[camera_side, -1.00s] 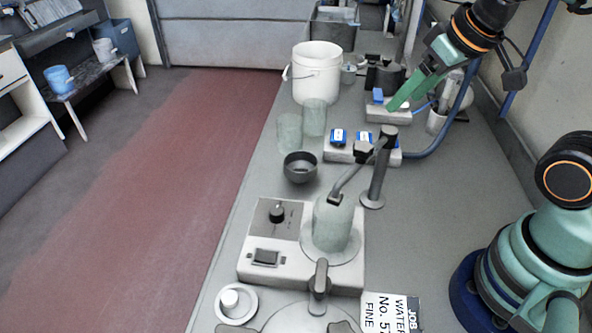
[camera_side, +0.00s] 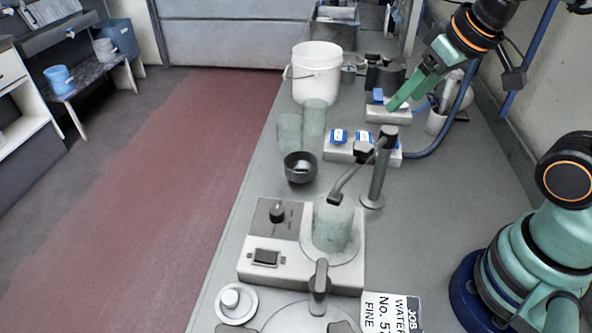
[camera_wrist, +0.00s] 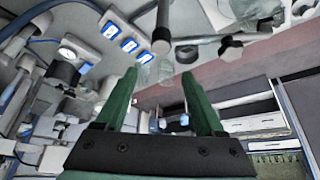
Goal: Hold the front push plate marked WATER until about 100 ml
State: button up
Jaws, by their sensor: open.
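A pale block (camera_side: 348,155) carries several blue plates in a row, one of them the left blue plate (camera_side: 338,136). Their lettering is too small to read, so I cannot tell which is marked WATER. The blue plates also show in the wrist view (camera_wrist: 110,30). A clear vessel (camera_side: 333,228) stands on the grey machine under the bent spout (camera_side: 345,183); its fill level cannot be read. My gripper (camera_side: 393,106) is at a farther block with a single blue plate (camera_side: 377,94), its tips apart from the row of plates. In the wrist view its green fingers (camera_wrist: 160,75) are spread and empty.
A white bucket (camera_side: 316,72), two clear beakers (camera_side: 314,118) and a dark bowl (camera_side: 300,168) stand along the bench's left side. A dark post (camera_side: 380,170) rises right of the spout. A sign (camera_side: 390,312) lies in front. The bench right of the post is clear.

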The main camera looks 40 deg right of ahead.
jog(key=shift+w+r, duration=0.1)
jog(key=shift+w, duration=0.1)
jog(key=c, duration=1.1)
jog(key=shift+w+r+n, duration=0.2)
jog(key=shift+w+n, duration=0.05)
jog(key=shift+n, duration=0.45)
grip_shut()
jog(key=w+d+f+n+g, duration=0.2)
jog(key=w+n, duration=0.7)
jog(key=n, duration=0.3)
jog(key=w+d+f+n+g, duration=0.2)
jog(key=w+f+n+g, duration=0.1)
jog(key=w+n, duration=0.7)
jog(key=shift+n+g, duration=0.3)
jog(key=shift+n, duration=1.5)
jog(key=shift+s, duration=0.1)
